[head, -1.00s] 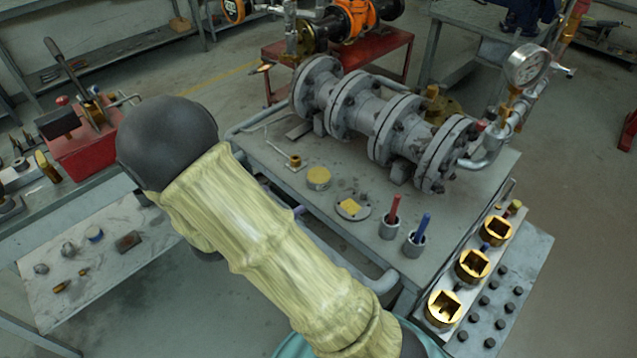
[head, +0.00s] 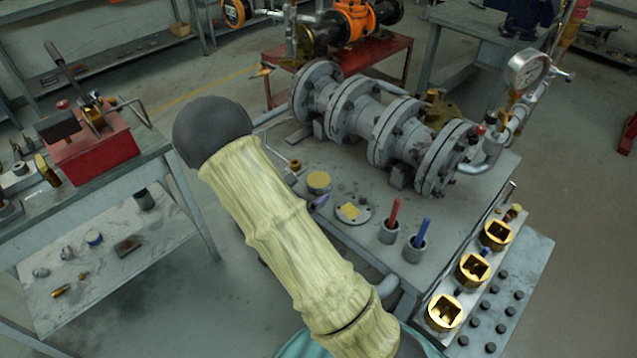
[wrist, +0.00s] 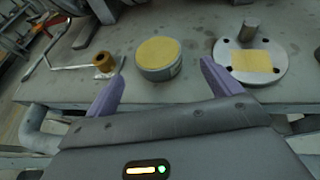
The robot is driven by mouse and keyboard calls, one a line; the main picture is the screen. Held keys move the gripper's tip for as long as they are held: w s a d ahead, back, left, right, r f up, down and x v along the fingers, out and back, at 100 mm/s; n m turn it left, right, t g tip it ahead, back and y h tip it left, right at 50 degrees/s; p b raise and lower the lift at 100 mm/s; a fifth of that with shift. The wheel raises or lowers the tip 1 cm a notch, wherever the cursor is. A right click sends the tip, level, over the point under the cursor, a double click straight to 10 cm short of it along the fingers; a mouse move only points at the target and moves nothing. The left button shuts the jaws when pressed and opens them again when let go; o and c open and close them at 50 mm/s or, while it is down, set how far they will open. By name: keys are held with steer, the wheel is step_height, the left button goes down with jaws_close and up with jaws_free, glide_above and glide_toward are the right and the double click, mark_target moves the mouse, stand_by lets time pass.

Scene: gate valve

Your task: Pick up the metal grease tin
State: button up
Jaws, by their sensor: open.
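The metal grease tin is a short round grey tin with a yellow top. In the head view the tin (head: 319,181) stands on the grey bench near its front left edge. In the wrist view the tin (wrist: 158,58) is upright, ahead of my gripper (wrist: 160,82) and roughly between the lines of its two purple fingers. My gripper is open and empty, short of the tin, with no contact seen. In the head view my arm hides most of the gripper; only a bit of purple finger shows beside the tin.
A round flange with a yellow square (wrist: 252,62) sits right of the tin. A bent rod with a brass end (wrist: 102,62) lies to its left. Red-handled and blue-handled tools stand in cups (head: 390,230) farther right. The large flanged valve pipe (head: 385,120) lies behind.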

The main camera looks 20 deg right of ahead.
mark_target(312, 186)
steer(key=shift+d, duration=0.1)
steer(key=x, duration=0.5)
steer(key=shift+w+f, duration=0.1)
steer(key=shift+w, duration=0.05)
stand_by(0.6)
steer(key=c, duration=1.2)
step_height(312, 186, up, 10)
steer(key=shift+r+p, duration=0.1)
steer(key=shift+p, duration=0.35)
